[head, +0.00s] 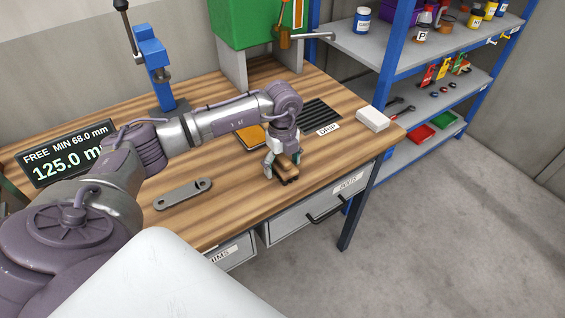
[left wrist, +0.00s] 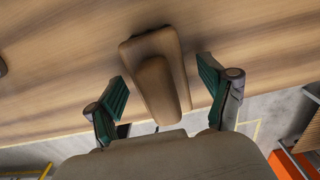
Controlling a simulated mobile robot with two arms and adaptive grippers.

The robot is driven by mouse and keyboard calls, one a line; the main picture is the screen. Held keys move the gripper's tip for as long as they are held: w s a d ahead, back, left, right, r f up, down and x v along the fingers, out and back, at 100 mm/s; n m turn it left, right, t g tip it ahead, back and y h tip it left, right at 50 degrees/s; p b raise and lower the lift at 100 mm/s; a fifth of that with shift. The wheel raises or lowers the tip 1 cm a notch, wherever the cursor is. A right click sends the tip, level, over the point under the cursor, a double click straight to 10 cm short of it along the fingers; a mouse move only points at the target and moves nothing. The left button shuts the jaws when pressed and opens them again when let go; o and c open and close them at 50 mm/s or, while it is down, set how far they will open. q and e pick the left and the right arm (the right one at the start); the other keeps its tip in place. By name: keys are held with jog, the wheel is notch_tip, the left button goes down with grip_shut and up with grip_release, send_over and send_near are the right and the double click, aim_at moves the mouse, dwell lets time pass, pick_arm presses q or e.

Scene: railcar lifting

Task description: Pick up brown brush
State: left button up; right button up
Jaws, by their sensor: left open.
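The brown brush (head: 287,168) lies on the wooden workbench (head: 230,210) near its front edge, under my left gripper (head: 280,168). In the left wrist view the brush (left wrist: 155,75) shows as a brown block with a rounded raised handle. There my left gripper (left wrist: 165,95) is open, with one green-padded finger on each side of the brush. A gap shows between each finger and the brush. My right gripper is not in view.
A grey metal link (head: 183,194) lies left on the bench. A white block (head: 372,119) sits at the right corner. A black ribbed mat (head: 318,115) and an orange-yellow item (head: 251,136) lie behind the gripper. A blue clamp tool (head: 152,60) stands at the back, and blue shelving (head: 400,40) stands right.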

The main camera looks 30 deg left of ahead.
aim_at(284, 157)
pick_arm(q)
jog(key=shift+f, duration=0.2)
jog(key=c, duration=1.3)
jog(key=shift+w+r, duration=0.1)
jog(key=shift+r, duration=0.1)
jog(key=shift+r+b, duration=0.45)
jog(key=shift+r, duration=0.15)
jog(key=r, duration=0.1)
jog(key=r+b, duration=0.1)
jog(key=shift+d+r, duration=0.25)
jog(key=shift+r, duration=0.1)
jog(key=shift+s+d+r+b, duration=0.4)
jog(key=shift+s+d+r, duration=0.35)
jog(key=shift+d+r, duration=0.7)
jog(key=shift+s+d+r+b, duration=0.4)
jog(key=shift+s+d+r, duration=0.4)
jog(key=shift+d, duration=1.25)
jog(key=shift+s+d+r+b, duration=0.4)
jog(key=shift+s+d+r, duration=0.3)
jog(key=shift+d+r, duration=0.75)
